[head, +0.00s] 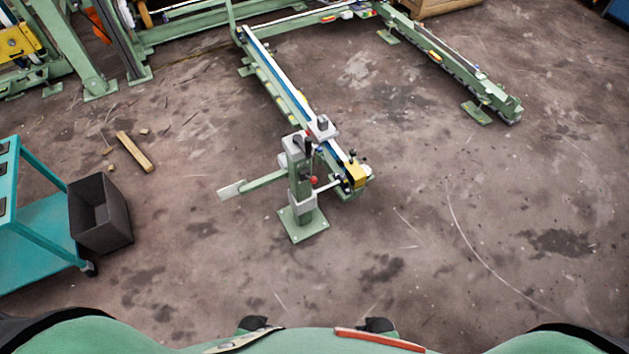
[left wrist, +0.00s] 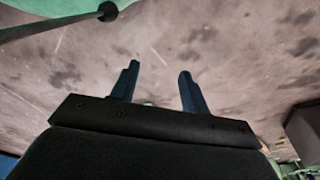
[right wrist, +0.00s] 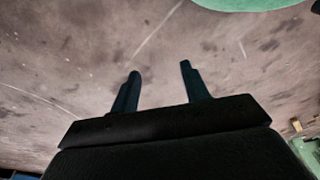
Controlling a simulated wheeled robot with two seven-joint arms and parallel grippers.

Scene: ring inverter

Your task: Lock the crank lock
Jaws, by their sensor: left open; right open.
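A green post on a square floor plate stands in the middle of the head view, with a grey-white head and a green arm ending in a white plate at its left. I take this post to be the crank lock (head: 301,187). A small red knob (head: 314,180) shows on its right side; whether it is locked I cannot tell. My left gripper (left wrist: 158,82) is open and empty above bare floor in the left wrist view. My right gripper (right wrist: 159,80) is open and empty above bare floor in the right wrist view. Neither gripper shows in the head view.
A long green rail (head: 272,85) runs from behind the post to the back. Another rail (head: 450,70) stands at the right. A teal cart (head: 40,250) and a dark bin (head: 101,215) stand at the left. A wooden block (head: 135,152) lies nearby. The floor in front is clear.

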